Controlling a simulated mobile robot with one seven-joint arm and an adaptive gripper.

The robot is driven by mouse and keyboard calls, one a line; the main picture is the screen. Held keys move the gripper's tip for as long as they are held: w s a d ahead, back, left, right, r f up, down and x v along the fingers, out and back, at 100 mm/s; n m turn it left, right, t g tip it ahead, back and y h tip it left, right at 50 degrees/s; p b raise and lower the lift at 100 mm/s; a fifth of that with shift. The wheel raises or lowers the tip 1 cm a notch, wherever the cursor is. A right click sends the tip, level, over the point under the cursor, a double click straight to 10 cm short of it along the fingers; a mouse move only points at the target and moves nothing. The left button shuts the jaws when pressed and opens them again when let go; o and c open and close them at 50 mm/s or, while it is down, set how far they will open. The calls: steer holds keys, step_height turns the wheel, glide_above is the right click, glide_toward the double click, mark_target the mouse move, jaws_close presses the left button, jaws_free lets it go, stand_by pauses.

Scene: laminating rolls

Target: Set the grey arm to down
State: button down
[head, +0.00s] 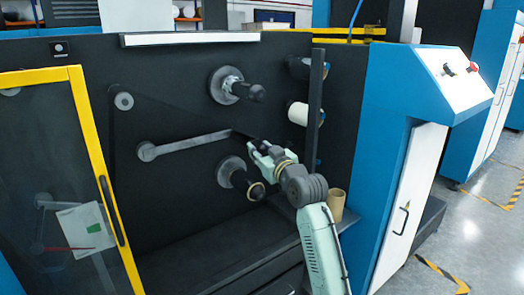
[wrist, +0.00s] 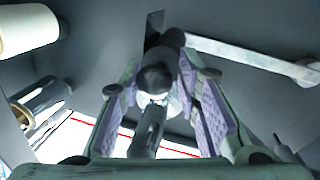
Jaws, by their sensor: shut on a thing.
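The grey arm (head: 190,143) is mounted on the dark machine face, with its round pivot at the left. It points right and tilts slightly up, near level. In the wrist view the grey arm (wrist: 245,56) runs from its pivot at the upper right to a dark roller (wrist: 155,76) at its free end. My gripper (head: 262,151) is at that free end, and its pads stand on both sides of the dark roller. In the wrist view my gripper (wrist: 160,92) is shut on this roller. In the head view my fingers hide much of it.
An upper spindle (head: 229,86) and a lower spindle (head: 236,175) stick out near my gripper. A white roll (head: 298,113) and a dark vertical post (head: 315,100) stand to the right. A yellow-framed door (head: 75,75) is at left. A blue console (head: 440,85) is at right.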

steer(key=shift+w+d+f, duration=0.15)
steer(key=shift+d, duration=0.25)
step_height(320, 180, down, 10)
steer(key=s+a+m+b, duration=0.1)
steer(key=m+b, duration=0.1)
steer(key=m, duration=0.2)
steer(key=shift+a+f+g, duration=0.2)
steer(key=shift+a+g, duration=0.05)
steer(key=shift+g, duration=0.15)
steer(key=shift+s, duration=0.1)
steer(key=c, duration=1.5)
jaws_free()
steer(key=shift+c, duration=0.2)
steer(key=shift+o, duration=1)
steer(key=shift+a, duration=0.2)
steer(key=v, duration=1.2)
